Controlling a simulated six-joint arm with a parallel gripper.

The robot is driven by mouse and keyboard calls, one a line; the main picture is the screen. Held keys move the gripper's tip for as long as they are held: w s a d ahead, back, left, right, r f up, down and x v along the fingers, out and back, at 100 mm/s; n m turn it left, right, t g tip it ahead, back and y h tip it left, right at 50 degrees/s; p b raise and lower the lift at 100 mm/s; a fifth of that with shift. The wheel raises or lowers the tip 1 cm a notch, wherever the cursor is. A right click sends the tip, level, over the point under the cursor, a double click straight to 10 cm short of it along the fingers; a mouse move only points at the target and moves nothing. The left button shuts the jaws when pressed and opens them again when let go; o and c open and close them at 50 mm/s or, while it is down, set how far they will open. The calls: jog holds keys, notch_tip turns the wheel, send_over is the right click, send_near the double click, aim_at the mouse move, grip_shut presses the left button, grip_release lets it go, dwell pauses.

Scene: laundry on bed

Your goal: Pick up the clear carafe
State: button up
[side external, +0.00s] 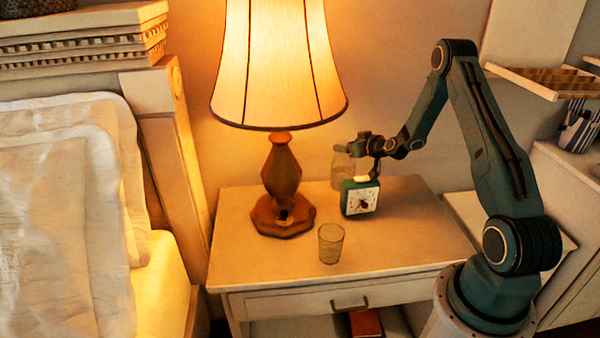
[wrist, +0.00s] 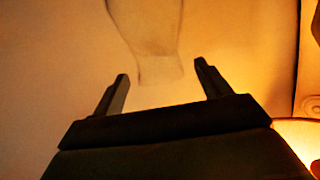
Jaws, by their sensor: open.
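The clear carafe (side external: 341,171) stands on the nightstand behind the green clock, which hides part of it in the side external view. In the wrist view the faint, see-through carafe (wrist: 150,35) runs from the top edge down to the gap between the fingers. My gripper (side external: 354,148) is at the height of the carafe's upper part, above the clock. In the wrist view my gripper (wrist: 161,72) is open, with one finger on each side of the carafe's near end. I cannot tell whether either finger touches it.
A green square clock (side external: 360,197) stands just in front of the carafe. A clear drinking glass (side external: 331,244) stands nearer the front edge of the nightstand (side external: 400,245). A lit lamp (side external: 283,180) stands to the left. The nightstand's right side is clear.

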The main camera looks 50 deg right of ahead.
jog(key=shift+w+d+f, duration=0.2)
jog(key=shift+w+f, duration=0.05)
jog(key=shift+w, duration=0.35)
grip_shut()
jog(key=shift+r, duration=0.15)
